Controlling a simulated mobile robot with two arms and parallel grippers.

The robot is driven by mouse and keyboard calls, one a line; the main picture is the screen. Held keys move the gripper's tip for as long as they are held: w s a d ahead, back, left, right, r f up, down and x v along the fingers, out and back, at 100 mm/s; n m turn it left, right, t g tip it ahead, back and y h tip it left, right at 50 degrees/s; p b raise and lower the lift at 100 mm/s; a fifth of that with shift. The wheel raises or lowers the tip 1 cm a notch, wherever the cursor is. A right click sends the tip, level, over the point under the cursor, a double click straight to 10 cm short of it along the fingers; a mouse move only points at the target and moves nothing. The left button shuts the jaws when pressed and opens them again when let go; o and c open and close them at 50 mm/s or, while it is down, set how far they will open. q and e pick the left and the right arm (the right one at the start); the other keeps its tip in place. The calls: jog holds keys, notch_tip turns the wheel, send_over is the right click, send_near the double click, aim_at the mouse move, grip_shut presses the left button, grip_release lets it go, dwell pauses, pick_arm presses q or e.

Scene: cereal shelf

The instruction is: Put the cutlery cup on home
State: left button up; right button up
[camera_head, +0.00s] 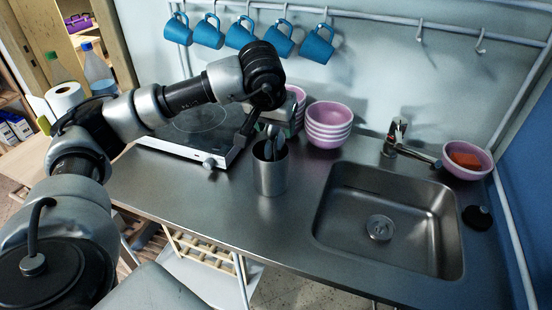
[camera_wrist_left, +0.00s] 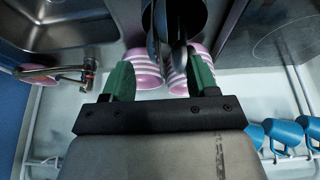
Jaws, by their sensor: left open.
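The cutlery cup (camera_head: 270,178) is a steel cylinder standing upright on the steel counter, left of the sink. Dark cutlery (camera_head: 273,138) sticks up out of it. My left gripper (camera_head: 262,130) is just above and behind the cup, partly hidden by its own arm. In the left wrist view my left gripper (camera_wrist_left: 160,80) has its two green fingers spread apart. The dark cup (camera_wrist_left: 180,14) lies beyond the fingertips there, and cutlery (camera_wrist_left: 181,52) reaches between the fingers. Contact cannot be told. No spot marked as home can be made out. My right gripper is not in view.
Stacked pink bowls (camera_head: 329,125) stand behind the cup. A hob (camera_head: 185,148) lies to the left, the sink (camera_head: 388,180) to the right. A pink bowl (camera_head: 467,160) sits by the tap (camera_head: 396,136). Blue mugs (camera_head: 240,34) hang behind. The counter front is clear.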

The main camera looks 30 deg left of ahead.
aim_at(277, 133)
pick_arm(q)
jog(key=x, duration=0.2)
jog(key=shift+w+f, duration=0.25)
jog(key=shift+f, duration=0.05)
jog(key=shift+f, duration=0.25)
dwell(0.3)
grip_shut()
dwell(0.5)
